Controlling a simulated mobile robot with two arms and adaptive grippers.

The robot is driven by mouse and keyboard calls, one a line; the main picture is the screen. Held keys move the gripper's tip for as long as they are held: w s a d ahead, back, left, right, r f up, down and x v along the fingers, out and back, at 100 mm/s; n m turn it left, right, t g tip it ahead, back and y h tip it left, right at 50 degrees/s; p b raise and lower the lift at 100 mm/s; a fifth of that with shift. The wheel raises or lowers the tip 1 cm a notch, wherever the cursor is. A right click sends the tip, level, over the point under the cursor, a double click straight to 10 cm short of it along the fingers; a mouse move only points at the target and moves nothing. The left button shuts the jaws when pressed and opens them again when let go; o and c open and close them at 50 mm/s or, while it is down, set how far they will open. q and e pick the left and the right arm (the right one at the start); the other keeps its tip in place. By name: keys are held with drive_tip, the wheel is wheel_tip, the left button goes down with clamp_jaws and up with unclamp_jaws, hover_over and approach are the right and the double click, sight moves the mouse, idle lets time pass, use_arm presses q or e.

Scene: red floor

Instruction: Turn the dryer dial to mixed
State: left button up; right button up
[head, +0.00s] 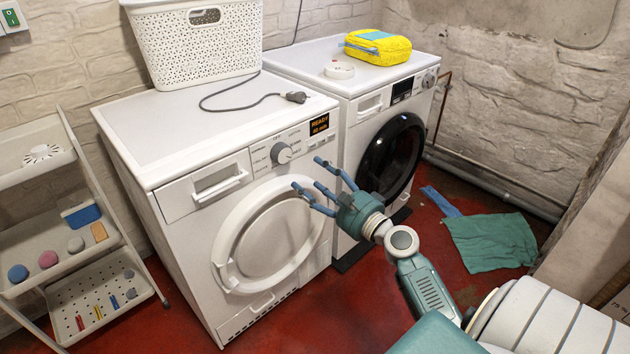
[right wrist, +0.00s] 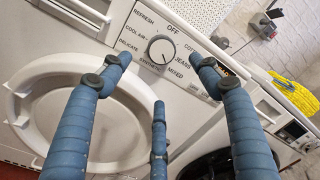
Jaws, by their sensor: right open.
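The dryer (head: 160,130) is the left white machine, with a round white door. Its grey dial (head: 281,153) sits at the top of the front panel, left of a lit display (head: 320,124) reading READY and 40 min. In the right wrist view, the dial (right wrist: 160,49) is ringed by labels including OFF, JEANS, MIXED, SYNTHETIC and DELICATE. MIXED is at its lower right. I cannot tell surely which label its mark faces. My right gripper (head: 307,174) is open and empty, its blue fingers spread in front of the panel, apart from the dial. My left gripper is out of view.
A second white machine (head: 345,55) with a dark door stands to the right. A white basket (head: 195,45) and a cable with a plug (head: 295,97) lie on the dryer. A shelf rack (head: 60,250) stands left. A green cloth (head: 490,242) lies on the red floor.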

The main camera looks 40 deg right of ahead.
sight(285, 155)
use_arm(q)
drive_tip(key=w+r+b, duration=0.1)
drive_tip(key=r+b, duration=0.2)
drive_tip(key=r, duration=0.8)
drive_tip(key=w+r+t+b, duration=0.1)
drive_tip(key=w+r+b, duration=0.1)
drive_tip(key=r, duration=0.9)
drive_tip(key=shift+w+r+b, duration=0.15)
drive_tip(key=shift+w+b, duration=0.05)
drive_tip(key=shift+b, duration=0.7)
use_arm(e)
drive_tip(key=w+n, duration=0.4)
drive_tip(key=n, duration=0.3)
drive_tip(key=w+n, duration=0.4)
drive_tip(key=n, duration=0.3)
drive_tip(key=w+r+n, duration=0.1)
drive_tip(key=w+n, duration=0.2)
drive_tip(key=n, duration=0.4)
drive_tip(key=shift+w+a+g, duration=0.15)
drive_tip(key=shift+w+g, duration=0.15)
drive_tip(key=shift+w, duration=0.1)
drive_tip(key=c, duration=1.2)
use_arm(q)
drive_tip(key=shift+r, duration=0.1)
use_arm(e)
drive_tip(key=shift+o, duration=0.2)
